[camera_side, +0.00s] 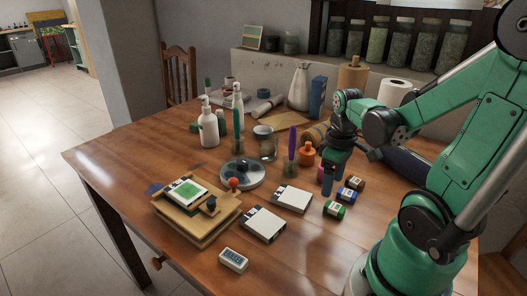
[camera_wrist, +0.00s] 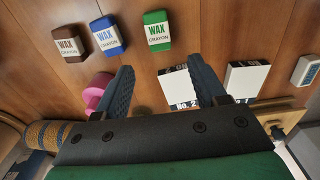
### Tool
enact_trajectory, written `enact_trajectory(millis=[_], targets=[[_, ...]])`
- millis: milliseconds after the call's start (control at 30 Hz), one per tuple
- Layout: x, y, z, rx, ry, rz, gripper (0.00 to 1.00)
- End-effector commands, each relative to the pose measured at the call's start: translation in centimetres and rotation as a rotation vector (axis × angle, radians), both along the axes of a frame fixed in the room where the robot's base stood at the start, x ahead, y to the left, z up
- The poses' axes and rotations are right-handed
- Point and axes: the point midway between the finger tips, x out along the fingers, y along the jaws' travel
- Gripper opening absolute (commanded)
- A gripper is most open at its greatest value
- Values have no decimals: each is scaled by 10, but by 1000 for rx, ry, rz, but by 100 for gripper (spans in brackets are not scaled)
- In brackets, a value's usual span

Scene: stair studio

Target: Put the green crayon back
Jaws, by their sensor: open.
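The green crayon (camera_side: 334,210) is a short block with a white label, lying on the wooden table. It is the nearest of a row with a blue crayon (camera_side: 346,195) and a brown crayon (camera_side: 356,183). In the wrist view the green crayon (camera_wrist: 157,32) lies beyond the fingertips, with the blue crayon (camera_wrist: 106,36) and brown crayon (camera_wrist: 70,43) to its left. My gripper (camera_side: 328,182) points down just behind and left of the row.
Two white boxes (camera_side: 292,198) (camera_side: 264,225) lie left of the crayons. A wooden box (camera_side: 196,220) with a green-labelled card and an eraser (camera_side: 233,260) are farther left. A pink object (camera_wrist: 97,88) is beside the left finger.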

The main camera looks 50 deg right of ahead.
Motion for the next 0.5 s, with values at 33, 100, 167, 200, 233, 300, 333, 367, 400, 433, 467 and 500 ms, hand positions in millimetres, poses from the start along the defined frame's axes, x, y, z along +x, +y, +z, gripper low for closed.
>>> enact_trajectory(millis=[33, 100, 167, 200, 233, 300, 333, 367, 400, 433, 467, 500], targets=[[-1, 1, 7, 0, 0, 0, 64], [0, 0, 16, 0, 0, 0, 64], [0, 0, 24, 0, 0, 0, 64], [0, 0, 29, 0, 0, 0, 64], [-1, 0, 33, 0, 0, 0, 64], [0, 0, 41, 0, 0, 0, 64], [0, 0, 45, 0, 0, 0, 64], [0, 0, 48, 0, 0, 0, 64], [0, 0, 51, 0, 0, 0, 64], [0, 0, 54, 0, 0, 0, 64], [0, 0, 56, 0, 0, 0, 64], [0, 0, 58, 0, 0, 0, 64]])
